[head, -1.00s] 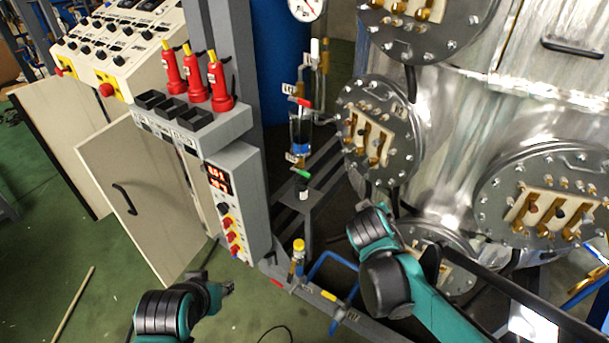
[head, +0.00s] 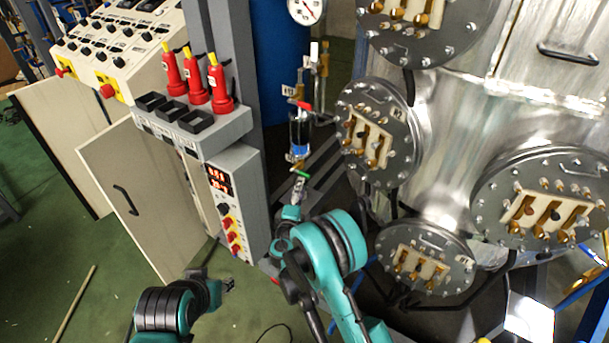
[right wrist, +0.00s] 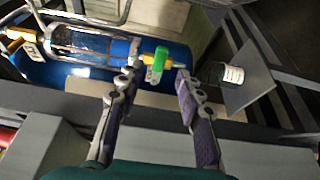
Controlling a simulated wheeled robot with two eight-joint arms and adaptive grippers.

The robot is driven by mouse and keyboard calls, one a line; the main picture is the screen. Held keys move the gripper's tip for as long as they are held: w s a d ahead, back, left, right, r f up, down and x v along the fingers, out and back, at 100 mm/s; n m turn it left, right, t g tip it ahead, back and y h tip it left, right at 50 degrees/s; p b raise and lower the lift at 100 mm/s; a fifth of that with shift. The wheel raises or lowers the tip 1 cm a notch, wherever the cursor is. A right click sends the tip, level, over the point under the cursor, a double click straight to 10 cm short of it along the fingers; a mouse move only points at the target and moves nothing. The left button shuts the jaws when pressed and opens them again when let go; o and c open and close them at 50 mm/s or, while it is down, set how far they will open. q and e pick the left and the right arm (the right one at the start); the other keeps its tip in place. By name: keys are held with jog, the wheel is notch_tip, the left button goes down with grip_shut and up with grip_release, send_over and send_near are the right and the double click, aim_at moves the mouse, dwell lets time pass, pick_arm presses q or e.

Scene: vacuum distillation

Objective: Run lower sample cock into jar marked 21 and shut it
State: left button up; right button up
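The lower sample cock has a green handle (head: 303,174) below a sight glass (head: 300,130) holding blue liquid. In the right wrist view the green handle (right wrist: 157,64) lies just ahead of and between the fingertips, with a gap on both sides. My right gripper (right wrist: 157,77) is open and empty; in the head view it (head: 297,189) is just below the cock. A small jar (right wrist: 229,75) with a white label stands on a grey platform (right wrist: 252,90); its marking is unreadable, and my gripper hides it in the head view. My left gripper (head: 228,285) hangs low left, its fingers too small to judge.
A red-handled cock (head: 303,106) sits above the sight glass. A grey control box (head: 236,200) with a red display stands close left of my right gripper. The steel vessel (head: 450,120) with bolted flanges fills the right. Green floor is open at lower left.

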aim_at(304, 176)
jog(key=b+x, duration=0.2)
jog(key=x, duration=0.4)
jog(key=shift+w+d+f, duration=0.1)
jog(key=shift+d+f, duration=0.05)
jog(key=shift+w+d, duration=0.1)
jog(key=shift+w, duration=0.55)
grip_shut()
